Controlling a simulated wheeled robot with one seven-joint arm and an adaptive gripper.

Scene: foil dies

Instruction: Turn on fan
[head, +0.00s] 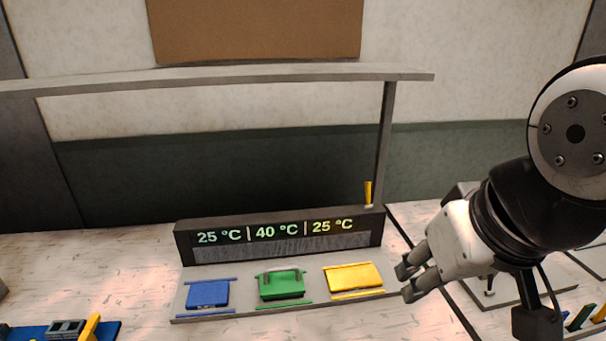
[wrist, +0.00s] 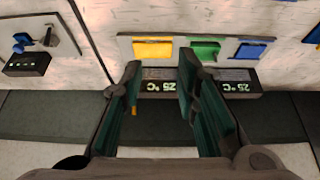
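A dark display unit (head: 280,236) reads 25, 40 and 25 °C. It also shows, upside down, in the wrist view (wrist: 215,74). A small upright yellow switch or lever (head: 368,193) stands at its right end; a bit of yellow shows low between my fingers in the wrist view (wrist: 134,111). No fan is clearly recognizable in either view. My gripper (head: 409,280) is right of the display and beside the yellow pad, apart from the lever. In the wrist view my gripper (wrist: 160,72) has its two fingers spread, with nothing held between them.
Blue (head: 208,294), green (head: 281,285) and yellow (head: 353,277) pieces lie on a grey plate before the display. A grey shelf (head: 230,77) on a post spans above. In the wrist view a black box (wrist: 26,63) sits left, with blue and metal parts beside it.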

